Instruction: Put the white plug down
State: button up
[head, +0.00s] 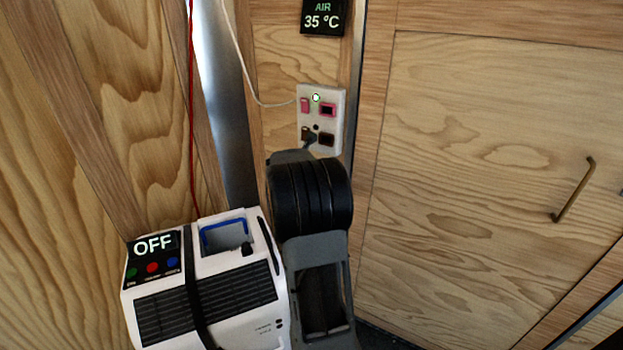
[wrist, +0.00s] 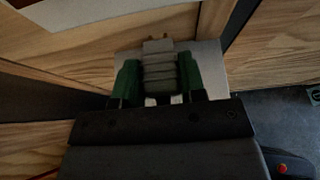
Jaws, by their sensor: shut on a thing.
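The white plug (wrist: 160,72) looks pale grey in the dim wrist view. It has a ribbed body and small prongs at its far end. My gripper (wrist: 160,85) is shut on it, with one green finger on each side. A pale flat surface lies behind the plug; I cannot tell whether they touch. In the head view my arm's dark end hides the gripper and the held plug. A white socket plate (head: 336,125) is on the wall just beyond my arm, with red-framed parts and a lit green lamp.
A dark plug (head: 307,133) sits at the plate's lower left. A white cable (head: 238,55) runs to the plate's left edge. A white unit (head: 265,286) with an OFF display (head: 153,246) stands left of my arm. A red cord (head: 191,110) hangs behind it. A wooden door with a handle (head: 574,188) is at right.

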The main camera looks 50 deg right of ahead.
jog(key=shift+f+b, duration=0.3)
jog(key=shift+f, duration=1.1)
jog(key=shift+f, duration=0.1)
jog(key=shift+s+a+f+b, duration=0.1)
jog(key=shift+f+b, duration=0.4)
jog(key=shift+b, duration=0.1)
jog(key=o, duration=0.9)
jog(key=shift+f, duration=0.15)
jog(key=shift+o, duration=0.9)
jog(key=shift+s+f, duration=0.1)
